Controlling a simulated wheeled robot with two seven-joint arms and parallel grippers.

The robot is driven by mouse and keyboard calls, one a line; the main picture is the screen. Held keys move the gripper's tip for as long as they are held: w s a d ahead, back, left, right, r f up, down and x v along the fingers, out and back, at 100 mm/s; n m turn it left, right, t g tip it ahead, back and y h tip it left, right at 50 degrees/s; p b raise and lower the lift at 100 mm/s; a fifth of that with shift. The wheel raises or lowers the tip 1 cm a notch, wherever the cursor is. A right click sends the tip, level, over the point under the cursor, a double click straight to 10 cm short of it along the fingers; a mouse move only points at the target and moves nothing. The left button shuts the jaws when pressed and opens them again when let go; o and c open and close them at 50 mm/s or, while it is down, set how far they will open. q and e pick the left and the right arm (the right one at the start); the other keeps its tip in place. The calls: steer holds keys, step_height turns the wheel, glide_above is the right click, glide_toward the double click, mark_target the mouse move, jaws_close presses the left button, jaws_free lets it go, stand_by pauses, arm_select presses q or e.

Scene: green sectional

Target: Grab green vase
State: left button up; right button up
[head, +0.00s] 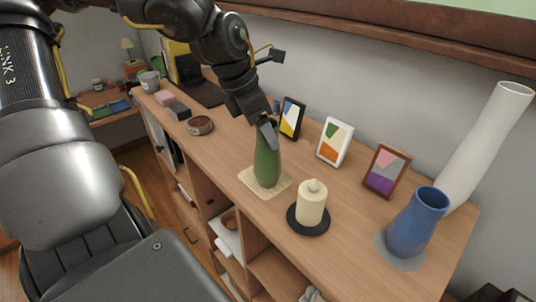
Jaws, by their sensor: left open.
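The green vase (267,165) stands upright on a small woven mat (282,188) on top of a long wooden cabinet. My left gripper (268,136) reaches down from above, with its fingers at the neck of the vase. It is open. The fingers overlap the vase's upper part and hide its rim, and I cannot tell whether they touch it. My right gripper is not in view.
A cream candle (312,204) on a black dish stands close in front of the vase. A blue vase (416,222) and a tall white vase (485,145) are at the right. Picture frames (334,142) line the back. A brown bowl (200,125) is at the left.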

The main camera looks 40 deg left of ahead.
arm_select(q)
steer(key=shift+x, duration=0.95)
steer(key=shift+w+r, duration=0.1)
steer(key=shift+c, duration=1.2)
jaws_close()
steer(key=shift+r, duration=0.1)
